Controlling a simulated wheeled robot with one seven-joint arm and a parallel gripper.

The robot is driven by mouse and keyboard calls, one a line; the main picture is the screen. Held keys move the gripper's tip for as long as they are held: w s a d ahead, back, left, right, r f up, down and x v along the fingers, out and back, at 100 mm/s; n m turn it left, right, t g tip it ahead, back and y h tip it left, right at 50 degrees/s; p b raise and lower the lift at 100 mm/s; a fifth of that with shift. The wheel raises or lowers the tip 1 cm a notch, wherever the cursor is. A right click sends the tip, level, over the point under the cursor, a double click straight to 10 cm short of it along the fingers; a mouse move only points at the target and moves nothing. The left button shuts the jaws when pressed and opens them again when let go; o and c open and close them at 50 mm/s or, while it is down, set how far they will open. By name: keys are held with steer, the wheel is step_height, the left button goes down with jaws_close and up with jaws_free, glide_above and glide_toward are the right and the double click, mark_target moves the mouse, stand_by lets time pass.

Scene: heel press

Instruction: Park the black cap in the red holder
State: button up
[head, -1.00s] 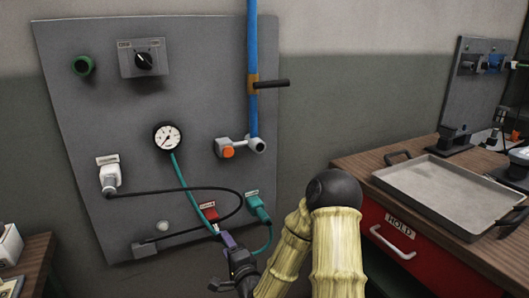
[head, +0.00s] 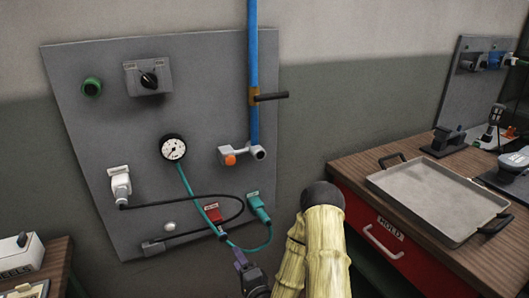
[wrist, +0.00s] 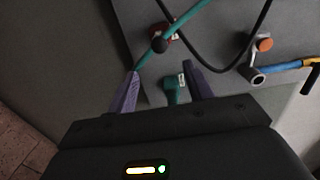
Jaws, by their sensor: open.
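The red holder (head: 212,213) is low on the grey wall panel. A small dark knob, which looks like the black cap (head: 222,236), is at its lower end. In the wrist view the round black cap (wrist: 158,45) stands in front of the red holder (wrist: 171,34), and the teal hose (wrist: 183,20) runs past it. They appear to touch; how deep the cap sits is hidden. My gripper (head: 240,260) is below and apart from the cap. In the wrist view my gripper (wrist: 162,80) has its purple fingers spread, with nothing held between them.
A teal plug (head: 258,207) is right of the red holder. A black cable (head: 190,200) loops from the white connector (head: 120,186) past the red holder. A valve with an orange button (head: 231,159) is above. A bench with a tray (head: 430,195) stands at right.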

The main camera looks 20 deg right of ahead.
steer(key=s+p, duration=0.3)
steer(key=shift+s+d, duration=0.15)
steer(key=shift+s, duration=0.05)
stand_by(0.5)
steer(key=s+a+r+n+g+h, duration=0.2)
steer(key=s+a+r+n+g, duration=0.1)
steer(key=s+r+n+g, duration=1.1)
step_height(320, 180, up, 12)
steer(key=w+n+g+p, duration=0.1)
steer(key=n+p, duration=0.2)
steer(key=p, duration=0.9)
steer(key=shift+w+d, duration=0.2)
steer(key=shift+w, duration=0.1)
